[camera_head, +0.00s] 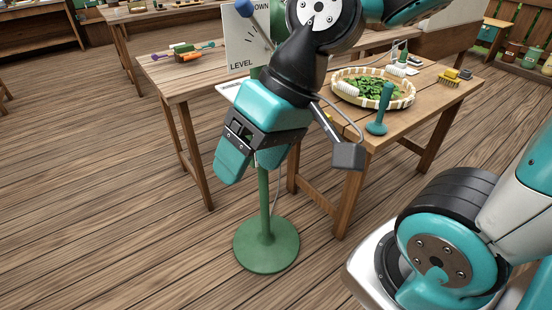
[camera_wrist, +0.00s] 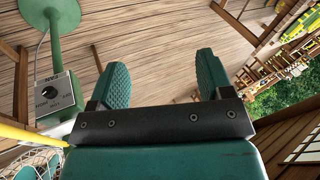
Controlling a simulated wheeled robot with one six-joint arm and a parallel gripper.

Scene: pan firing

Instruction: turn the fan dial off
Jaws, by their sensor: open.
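The fan dial (camera_wrist: 48,92) is a round black knob on a grey box (camera_wrist: 60,103) with small labels, fixed to a green stand, at the left of the wrist view. Its exact setting is too small to tell. In the head view, the stand's green post (camera_head: 264,195) rises from a round base (camera_head: 266,246); my gripper hides the box there. My gripper (camera_wrist: 163,75) is open and empty, its two teal fingers apart over floor in the wrist view. The dial is to the left of the fingers, not between them. My gripper also shows in the head view (camera_head: 240,168), in front of the post.
A wooden table (camera_head: 425,112) to the right holds a basket (camera_head: 405,103) of green leaves, a green handled tool (camera_head: 380,112) and a yellow brush (camera_head: 448,79). A LEVEL/DOWN board (camera_head: 240,45) with a blue-knobbed lever stands behind my arm.

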